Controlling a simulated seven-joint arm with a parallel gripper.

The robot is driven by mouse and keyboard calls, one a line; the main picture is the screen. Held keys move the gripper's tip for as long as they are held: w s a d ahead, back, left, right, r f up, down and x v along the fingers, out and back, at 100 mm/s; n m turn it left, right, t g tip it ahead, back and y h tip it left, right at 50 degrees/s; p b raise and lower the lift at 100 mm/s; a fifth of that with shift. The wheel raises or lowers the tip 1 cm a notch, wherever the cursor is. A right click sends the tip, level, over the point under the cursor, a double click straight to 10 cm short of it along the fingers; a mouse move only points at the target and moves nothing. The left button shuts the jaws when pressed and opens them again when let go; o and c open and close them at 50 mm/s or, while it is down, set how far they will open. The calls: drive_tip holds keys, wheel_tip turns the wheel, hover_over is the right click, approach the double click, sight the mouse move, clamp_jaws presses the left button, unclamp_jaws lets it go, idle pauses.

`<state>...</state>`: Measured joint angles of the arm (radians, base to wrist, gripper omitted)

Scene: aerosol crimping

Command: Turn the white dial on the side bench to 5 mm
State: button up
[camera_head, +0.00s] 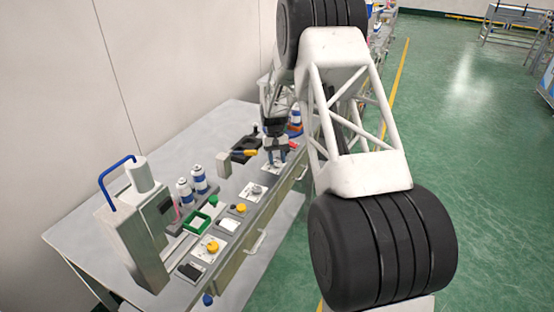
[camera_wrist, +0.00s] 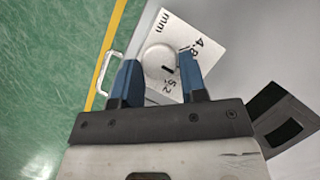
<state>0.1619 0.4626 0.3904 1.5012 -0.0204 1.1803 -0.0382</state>
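The white dial (camera_wrist: 158,60) sits on a pale plate (camera_wrist: 181,22) printed with "mm", "4.8" and "5.2" in the wrist view. A short black mark shows on its face, towards the side of the "5.2" print; I cannot read an exact setting. My gripper (camera_wrist: 160,58) points down over the dial, its blue fingers apart with one on each side of it. I cannot tell whether they touch the dial. In the head view my gripper (camera_head: 276,154) is low over the plate (camera_head: 272,168) near the bench's front edge, and the fingers mostly hide the dial.
The bench (camera_head: 75,235) also holds a grey machine with a blue hose (camera_head: 135,235), white-and-blue cans (camera_head: 199,180), a green tray (camera_head: 197,223) and yellow knobs (camera_head: 212,247) along the front. A dark block (camera_wrist: 283,120) lies right of my gripper. Drawer handles (camera_wrist: 108,72) project at the front.

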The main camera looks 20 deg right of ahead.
drive_tip(key=o, duration=0.3)
drive_tip(key=shift+o, duration=0.2)
drive_tip(key=shift+r, duration=0.15)
drive_tip(key=v, duration=0.7)
drive_tip(key=shift+r, duration=0.3)
drive_tip(key=shift+w, duration=0.15)
